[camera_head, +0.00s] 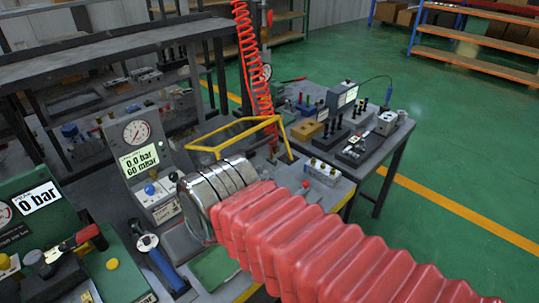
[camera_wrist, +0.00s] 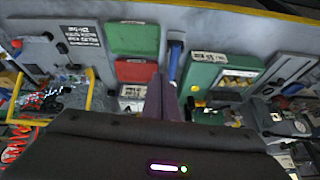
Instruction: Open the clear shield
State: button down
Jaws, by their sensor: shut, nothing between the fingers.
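A yellow frame (camera_head: 236,134), which looks like the frame of the clear shield, stands behind my wrist in the head view. Its clear pane is hard to make out, and I cannot tell how far it is open. In the wrist view, yellow bars (camera_wrist: 91,90) show at the left, apart from my fingers. My gripper (camera_wrist: 161,82) is shut and empty over the bench, with its dark fingers together in the middle of the wrist view. In the head view my metal wrist and red arm cover hide the fingers and part of the bench.
A gauge panel (camera_head: 138,150) reading 0.0 bar stands left of my wrist. A green block (camera_head: 70,235) with a red-handled valve is at the lower left. A blue-handled tool (camera_head: 165,265) lies nearby. A red coiled hose (camera_head: 250,60) hangs behind the frame. Green floor is clear at right.

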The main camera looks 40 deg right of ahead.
notch_tip(320, 180, down, 7)
jog(key=m+g+y, duration=0.3)
jog(key=m+y, duration=0.3)
jog(key=m, duration=0.4)
jog(key=w+d+m+t+y, duration=0.5)
jog(key=w+d+m+t, duration=0.3)
jog(key=d+m, duration=0.4)
jog(key=s+d+f+m+t+h, duration=0.1)
jog(key=d+m+t+h, duration=0.3)
jog(key=d, duration=0.7)
jog(key=s+d+f+m+t+h, duration=0.1)
jog(key=s+d+m+t+h, duration=0.2)
jog(key=d+m, duration=0.6)
jog(key=d+t+h, duration=0.1)
jog(key=t+h, duration=0.1)
jog(key=h, duration=0.1)
jog(key=shift+s+d+f+h, duration=0.2)
jog(key=shift+s+d+h, duration=0.1)
jog(key=shift+d+h, duration=0.1)
jog(key=shift+w, duration=0.1)
